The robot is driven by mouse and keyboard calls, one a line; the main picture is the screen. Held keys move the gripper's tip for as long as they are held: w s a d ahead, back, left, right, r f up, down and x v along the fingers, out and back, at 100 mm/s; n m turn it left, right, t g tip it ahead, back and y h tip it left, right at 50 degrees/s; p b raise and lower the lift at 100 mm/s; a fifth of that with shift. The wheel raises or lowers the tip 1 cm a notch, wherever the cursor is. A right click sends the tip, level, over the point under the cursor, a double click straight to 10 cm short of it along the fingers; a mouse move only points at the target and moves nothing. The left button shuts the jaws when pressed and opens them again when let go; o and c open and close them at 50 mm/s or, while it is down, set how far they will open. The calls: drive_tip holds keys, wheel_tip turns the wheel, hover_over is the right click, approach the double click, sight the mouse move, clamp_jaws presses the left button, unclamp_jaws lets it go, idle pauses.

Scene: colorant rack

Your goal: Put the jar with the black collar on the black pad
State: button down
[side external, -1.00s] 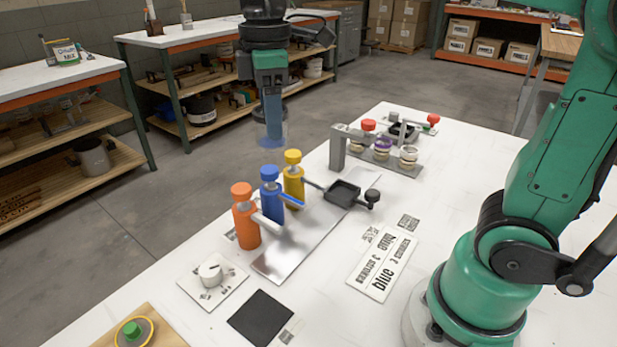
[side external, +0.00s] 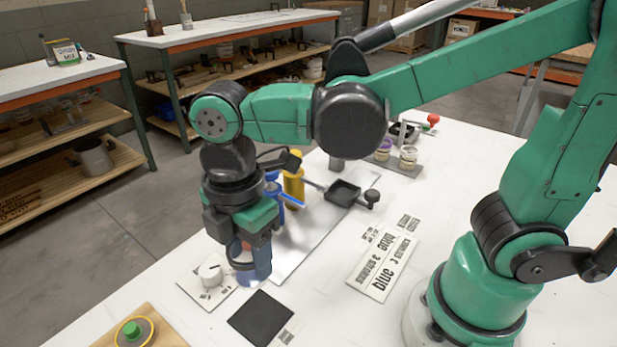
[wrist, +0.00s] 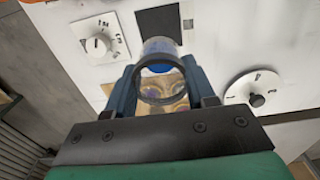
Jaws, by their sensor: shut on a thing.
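My gripper (side external: 243,257) is shut on the jar with the black collar (side external: 258,270), a clear jar with blue in it. In the wrist view, the jar's black collar (wrist: 136,88) shows as a ring between my fingers, with blue (wrist: 160,46) beyond it. The black pad (side external: 261,318) lies flat on the white table, bare, in front of the jar in the side view. The pad (wrist: 158,22) also shows at the top of the wrist view, just beyond the jar. The jar is upright or nearly so; its exact height above the table is hard to tell.
A white dial plate (side external: 208,278) lies left of the jar. A wooden board with a green button (side external: 132,329) is at the front left. A printed label card (side external: 382,266) lies right.

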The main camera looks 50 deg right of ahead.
drive_tip(key=shift+f, duration=4.75)
drive_tip(key=shift+f, duration=0.1)
drive_tip(key=shift+c, duration=1.4)
unclamp_jaws()
wheel_tip(320, 180, up, 12)
drive_tip(key=w+d+m+t, duration=0.2)
drive_tip(key=d+m+t, duration=0.5)
drive_tip(key=d+m, duration=0.6)
drive_tip(key=m, duration=0.5)
drive_tip(key=shift+d+f, duration=0.3)
drive_tip(key=shift+w, duration=0.1)
